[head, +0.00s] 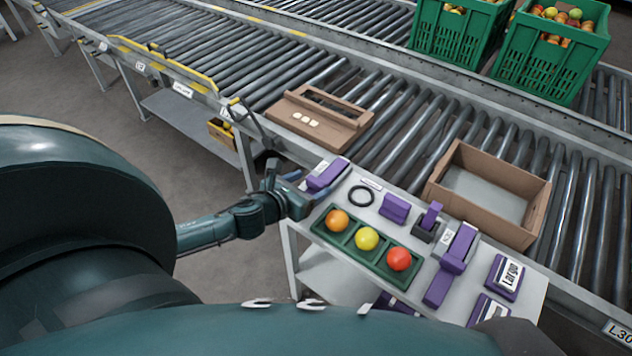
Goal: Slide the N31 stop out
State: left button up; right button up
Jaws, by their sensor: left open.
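The small table (300,236) holds several purple pieces. A long purple slider (438,287) lies in a pale holder at the right of the table. A small white label (447,237) beside it may read N31, but it is too small to be sure. Another purple block (327,174) with a pale strip lies at the table's far left corner. My left gripper (308,182) is open at that corner, its fingers close to this block; I cannot tell whether they touch it. It is well left of the long slider. My right gripper is not in view.
A green tray (331,238) with orange, yellow and red tomatoes lies between my left gripper and the long slider. A cardboard box (453,205) stands on the rollers behind.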

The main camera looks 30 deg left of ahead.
aim_at(313, 183)
pick_arm(q)
jog(key=shift+x, duration=1.7)
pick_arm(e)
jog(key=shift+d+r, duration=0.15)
pick_arm(q)
jog(key=shift+c, duration=0.6)
